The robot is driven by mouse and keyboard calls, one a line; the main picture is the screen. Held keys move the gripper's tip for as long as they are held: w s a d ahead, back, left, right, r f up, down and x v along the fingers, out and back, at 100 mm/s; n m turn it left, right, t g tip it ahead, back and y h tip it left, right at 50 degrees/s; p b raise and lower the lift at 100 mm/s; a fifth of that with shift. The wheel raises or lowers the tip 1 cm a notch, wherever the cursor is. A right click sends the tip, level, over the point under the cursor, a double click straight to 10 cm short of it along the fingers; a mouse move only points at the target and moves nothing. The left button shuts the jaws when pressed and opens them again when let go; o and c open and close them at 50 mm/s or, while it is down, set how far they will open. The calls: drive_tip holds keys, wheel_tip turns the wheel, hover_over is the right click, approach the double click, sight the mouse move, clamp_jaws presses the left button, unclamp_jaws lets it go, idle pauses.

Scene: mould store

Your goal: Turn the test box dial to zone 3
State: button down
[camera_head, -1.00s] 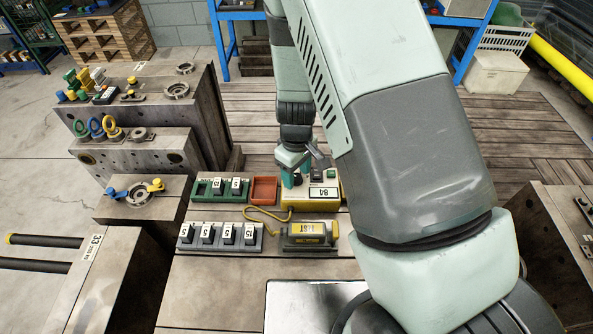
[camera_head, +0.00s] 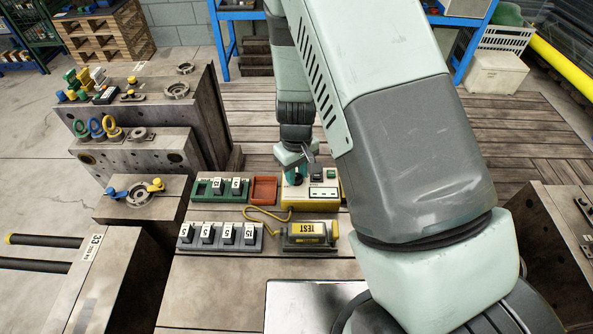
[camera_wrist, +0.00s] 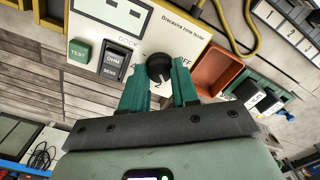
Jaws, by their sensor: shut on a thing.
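The test box (camera_head: 323,190) is cream on a yellow base and stands near the middle of the work surface. In the wrist view its cream panel (camera_wrist: 192,22) carries a round black dial (camera_wrist: 158,66) with a white pointer line. The pointer points down the picture, roughly towards a partly hidden "2"; "OFF" shows at right. My gripper (camera_wrist: 160,88) has its teal fingers on both sides of the dial and is shut on it. In the head view my gripper (camera_head: 294,180) covers the dial. The display (camera_head: 323,194) shows dash-like marks.
A red tray (camera_head: 264,190) and a green rack (camera_head: 203,190) stand left of the box. A grey rack (camera_head: 220,238) of numbered blocks and a yellow TEST unit (camera_head: 308,234) on a cable lie in front. Steel mould blocks (camera_head: 147,145) rise at left.

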drive_tip(key=m, duration=0.6)
drive_tip(key=shift+m, duration=0.3)
drive_tip(key=m, duration=0.6)
drive_tip(key=shift+m, duration=0.3)
drive_tip(key=c, duration=0.8)
unclamp_jaws()
drive_tip(key=shift+c, duration=0.2)
wheel_tip(320, 180, up, 11)
